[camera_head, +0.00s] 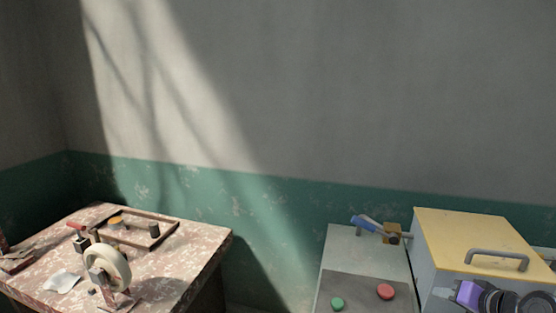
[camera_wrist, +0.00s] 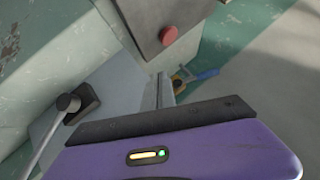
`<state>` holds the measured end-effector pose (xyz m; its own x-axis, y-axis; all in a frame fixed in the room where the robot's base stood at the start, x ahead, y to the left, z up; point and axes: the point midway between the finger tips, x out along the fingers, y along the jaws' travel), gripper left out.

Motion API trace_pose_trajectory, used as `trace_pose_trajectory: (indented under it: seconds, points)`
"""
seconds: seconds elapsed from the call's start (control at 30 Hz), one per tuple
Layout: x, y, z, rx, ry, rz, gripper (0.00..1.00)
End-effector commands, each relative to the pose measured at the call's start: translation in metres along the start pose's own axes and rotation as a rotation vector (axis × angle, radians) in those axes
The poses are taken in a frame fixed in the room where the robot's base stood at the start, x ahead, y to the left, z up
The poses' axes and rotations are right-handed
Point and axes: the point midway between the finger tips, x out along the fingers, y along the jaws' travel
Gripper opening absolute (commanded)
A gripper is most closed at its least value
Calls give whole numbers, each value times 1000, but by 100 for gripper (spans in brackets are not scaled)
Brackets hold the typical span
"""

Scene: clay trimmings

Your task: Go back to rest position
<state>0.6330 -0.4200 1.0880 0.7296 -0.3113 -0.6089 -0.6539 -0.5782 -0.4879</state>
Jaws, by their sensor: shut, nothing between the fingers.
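My gripper (camera_wrist: 165,120) shows in the wrist view as a purple body with a dark strip along its front edge and a small lit indicator. It is shut and nothing shows in it. In the head view, purple and black parts of my arm reach in at the lower right corner, in front of the grey box with the yellow top (camera_head: 465,232). The fingertips cannot be made out there. In the wrist view a bar handle (camera_wrist: 45,145) with a dark mount lies to the left of my gripper, apart from it as far as I can tell.
A grey cabinet (camera_head: 345,245) bears a green button (camera_head: 337,303), a red button (camera_head: 385,291) and a blue-handled tool (camera_head: 368,224) beside a yellowish block (camera_head: 392,234). A worn table (camera_head: 185,265) at left holds a wheel (camera_head: 107,267) and a wooden frame (camera_head: 160,216). Between them is a gap.

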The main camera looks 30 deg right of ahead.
Motion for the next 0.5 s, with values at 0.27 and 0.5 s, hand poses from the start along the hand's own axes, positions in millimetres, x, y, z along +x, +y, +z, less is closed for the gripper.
trace_pose_trajectory:
  seconds: [0.27, 0.5]
  points:
    - [-9, 5, -37, -27, 213, 40, 0]
    - [-11, -9, -17, -88, 409, 65, 0]
